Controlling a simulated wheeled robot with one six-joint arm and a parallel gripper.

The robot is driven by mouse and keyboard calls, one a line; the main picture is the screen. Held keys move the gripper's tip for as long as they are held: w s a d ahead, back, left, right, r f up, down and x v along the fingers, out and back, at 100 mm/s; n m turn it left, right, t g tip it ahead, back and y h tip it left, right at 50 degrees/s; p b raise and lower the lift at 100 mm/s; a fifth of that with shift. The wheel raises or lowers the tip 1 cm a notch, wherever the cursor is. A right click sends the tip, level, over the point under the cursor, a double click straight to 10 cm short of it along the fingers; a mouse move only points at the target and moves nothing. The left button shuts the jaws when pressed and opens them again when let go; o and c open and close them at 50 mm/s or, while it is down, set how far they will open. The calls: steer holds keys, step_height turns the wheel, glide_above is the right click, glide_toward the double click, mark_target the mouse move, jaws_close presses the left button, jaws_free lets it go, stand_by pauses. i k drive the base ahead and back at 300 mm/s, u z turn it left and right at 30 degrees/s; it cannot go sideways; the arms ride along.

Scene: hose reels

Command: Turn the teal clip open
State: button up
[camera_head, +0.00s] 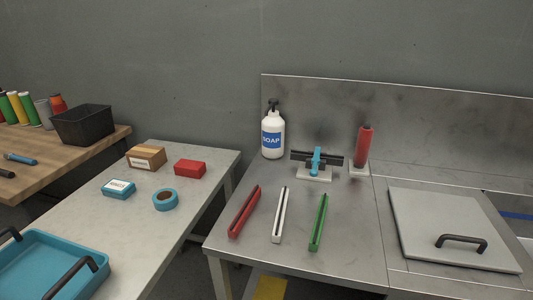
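A small bright blue-teal clip (316,160) stands upright across a dark horizontal bar (332,155) on a pale base block (314,174). It is on the steel bench, right of the soap bottle. It is too small to tell whether the clip is open or shut. My gripper is not in view.
A white soap bottle (272,136) stands left of the clip and a red cylinder (364,146) right of it. Red (243,211), white (280,214) and green (318,222) strips lie in front. A grey lid (440,215) is at right. A gap separates the left table (150,240).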

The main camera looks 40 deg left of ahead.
mark_target(315, 161)
steer(key=u, duration=0.95)
steer(key=i, duration=0.95)
steer(key=u, duration=0.8)
